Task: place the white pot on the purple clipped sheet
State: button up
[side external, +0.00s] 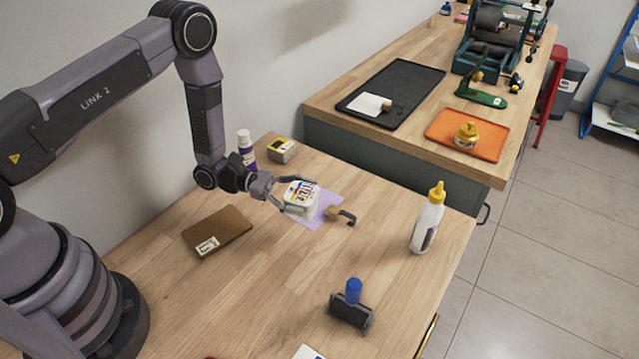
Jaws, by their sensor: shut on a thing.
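The white pot (301,194) has a printed label with coloured lettering. My gripper (294,205) is shut on it, with its fingers around the pot's sides. The pot is over the left part of the purple sheet (322,211), which shows to its right and below. I cannot tell whether the pot touches the sheet or is held just above it.
A brown book-like block (217,232) lies to the left. A purple-and-white bottle (246,149) and a yellow-grey box (282,150) stand behind. A glue bottle (427,218) and a blue-handled roller (351,306) are to the right and front.

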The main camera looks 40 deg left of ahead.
aim_at(303, 186)
jog(key=w+a+f, duration=0.1)
jog(key=w+a+f+n+t, duration=0.1)
jog(key=w, duration=0.1)
jog(key=w+a+f+t, duration=0.1)
jog(key=w, duration=0.1)
jog(key=shift+a+f+y, duration=0.3)
jog(key=shift+a, duration=0.1)
jog(key=shift+f, duration=1.9)
jog(key=shift+f, duration=0.1)
jog(key=o, duration=1.2)
